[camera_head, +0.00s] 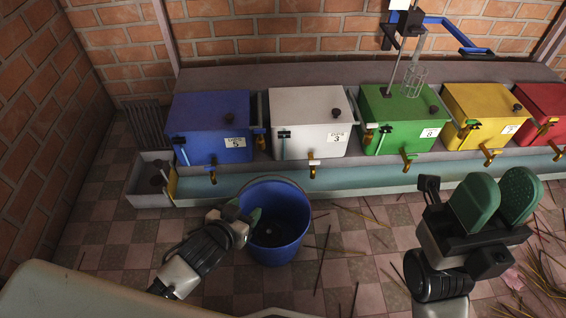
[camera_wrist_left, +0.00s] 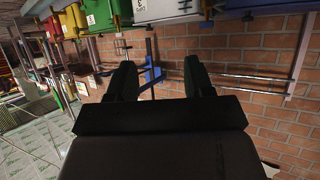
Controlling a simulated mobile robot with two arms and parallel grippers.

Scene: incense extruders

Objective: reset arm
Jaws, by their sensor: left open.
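My left gripper (camera_head: 246,214) is by the left rim of the blue bucket (camera_head: 276,222) in the head view; its fingers are partly hidden there by its own wrist. In the left wrist view the left gripper (camera_wrist_left: 160,78) has its two dark fingers apart with nothing between them. I cannot tell whether it touches the bucket. My right gripper (camera_head: 497,196) is raised at the right of the head view, with its two green finger pads pointing up, a gap between them and nothing held.
Blue (camera_head: 209,124), white (camera_head: 306,118), green (camera_head: 402,115), yellow (camera_head: 484,112) and red (camera_head: 542,110) boxes with taps line the wall above a trough (camera_head: 345,178). Thin sticks lie scattered on the checkered floor (camera_head: 345,235), densest at right. A brick wall (camera_head: 40,110) stands at left.

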